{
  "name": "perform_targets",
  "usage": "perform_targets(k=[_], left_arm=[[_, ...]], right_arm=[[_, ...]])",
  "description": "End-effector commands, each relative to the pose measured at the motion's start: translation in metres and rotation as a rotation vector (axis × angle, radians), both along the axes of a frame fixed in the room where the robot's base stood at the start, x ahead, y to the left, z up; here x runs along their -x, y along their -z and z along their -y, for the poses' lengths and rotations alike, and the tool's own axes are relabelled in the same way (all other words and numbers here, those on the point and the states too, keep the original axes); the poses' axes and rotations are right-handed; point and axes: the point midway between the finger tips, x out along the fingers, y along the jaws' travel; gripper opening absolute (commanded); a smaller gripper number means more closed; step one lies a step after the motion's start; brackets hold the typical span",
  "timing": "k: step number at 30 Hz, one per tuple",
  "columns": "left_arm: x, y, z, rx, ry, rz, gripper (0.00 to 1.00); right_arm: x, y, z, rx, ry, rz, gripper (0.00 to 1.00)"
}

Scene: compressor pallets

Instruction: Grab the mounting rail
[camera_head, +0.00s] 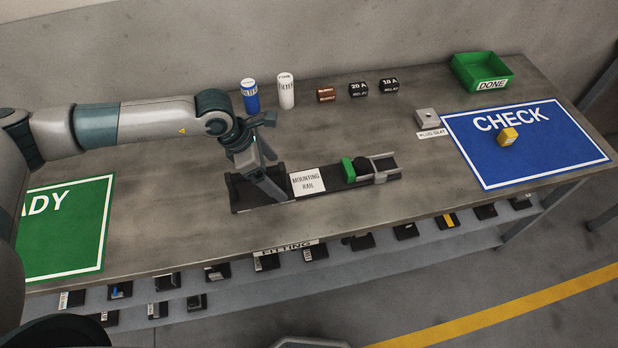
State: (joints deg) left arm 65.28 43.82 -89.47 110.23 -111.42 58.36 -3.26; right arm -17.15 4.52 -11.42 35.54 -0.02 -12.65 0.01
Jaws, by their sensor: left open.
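The mounting rail (333,190) is a long dark bar lying on the grey table, with a white "MOUNTING RAIL" label near its middle. A green block and a grey bracket sit toward its right end. My left gripper (268,188) points down at the rail's left end, just left of the label, with its fingers apart. The fingers hide part of that end, and I cannot tell whether they touch it. My right gripper is not in view.
Bottles, small relay boxes and a green DONE bin (461,76) stand at the back. A lower shelf holds several dark parts.

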Motion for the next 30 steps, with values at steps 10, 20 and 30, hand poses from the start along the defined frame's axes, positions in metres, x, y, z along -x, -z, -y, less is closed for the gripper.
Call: perform_targets(k=[10, 20, 30], left_arm=[[-0.003, 0.020, 0.014, 0.000, 0.001, -0.003, 0.88], [-0.007, 0.046, 0.022, 0.000, -0.001, 0.000, 0.88], [-0.007, 0.046, 0.022, 0.000, 0.000, 0.000, 0.88]], right_arm=[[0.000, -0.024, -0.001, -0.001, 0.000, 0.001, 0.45], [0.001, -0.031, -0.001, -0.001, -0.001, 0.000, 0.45], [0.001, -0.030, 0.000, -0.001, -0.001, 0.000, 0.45]])
